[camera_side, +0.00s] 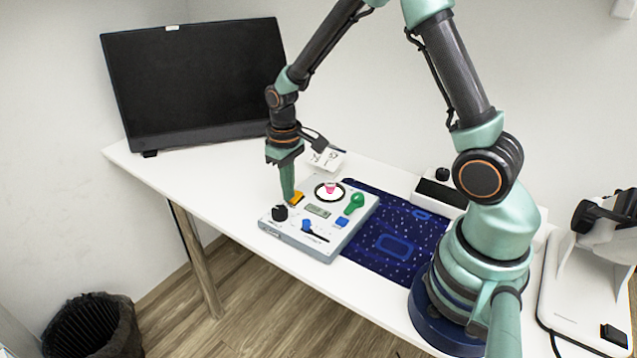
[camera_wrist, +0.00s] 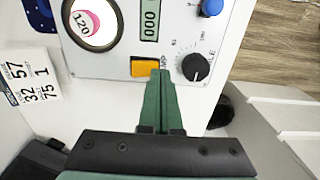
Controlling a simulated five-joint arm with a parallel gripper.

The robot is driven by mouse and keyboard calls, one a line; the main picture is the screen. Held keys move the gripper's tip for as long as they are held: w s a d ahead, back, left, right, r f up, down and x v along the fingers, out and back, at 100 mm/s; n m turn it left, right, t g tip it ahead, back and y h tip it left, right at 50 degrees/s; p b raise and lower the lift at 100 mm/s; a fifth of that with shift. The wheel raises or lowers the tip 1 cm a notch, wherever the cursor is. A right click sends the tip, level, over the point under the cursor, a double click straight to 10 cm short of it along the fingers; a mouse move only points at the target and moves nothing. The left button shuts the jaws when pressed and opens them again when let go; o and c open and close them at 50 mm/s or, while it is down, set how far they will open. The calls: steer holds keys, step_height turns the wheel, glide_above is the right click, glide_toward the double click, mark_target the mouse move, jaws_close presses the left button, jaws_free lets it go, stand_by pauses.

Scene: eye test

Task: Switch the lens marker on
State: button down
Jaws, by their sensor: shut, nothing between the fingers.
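The lens marker is a light grey box (camera_side: 330,245) with controls on its sloping top; part of its panel (camera_wrist: 110,62) fills the top of the wrist view. An orange switch (camera_side: 297,198) sits at the panel's left edge; it also shows in the wrist view (camera_wrist: 144,67). My gripper (camera_side: 288,199) is shut and empty, pointing down at the switch. In the wrist view its fingertips (camera_wrist: 161,73) overlap the switch's right side; I cannot tell if they touch it. The display (camera_wrist: 150,20) reads 000. The switch's tilt is unclear.
The panel also has a black knob (camera_wrist: 194,66), a blue lever (camera_side: 308,226), a blue button (camera_side: 341,222), a green lever (camera_side: 355,204) and a round window (camera_wrist: 93,22). A dark blue mat (camera_side: 390,245) lies right; a monitor (camera_side: 200,85) stands back left.

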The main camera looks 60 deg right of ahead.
step_height(320, 180, up, 6)
steer(key=shift+r, duration=0.25)
stand_by(0.5)
step_height(320, 180, up, 10)
steer(key=f+t, duration=0.1)
steer(key=t, duration=0.2)
glide_above(289, 205)
steer(key=s+a, duration=0.2)
steer(key=s, duration=0.3)
steer(key=s+a+r+t, duration=0.1)
steer(key=s+r+t, duration=0.1)
steer(key=s+r, duration=0.2)
steer(key=s, duration=0.2)
steer(key=shift+s+r+t, duration=0.3)
steer(key=shift+r, duration=0.05)
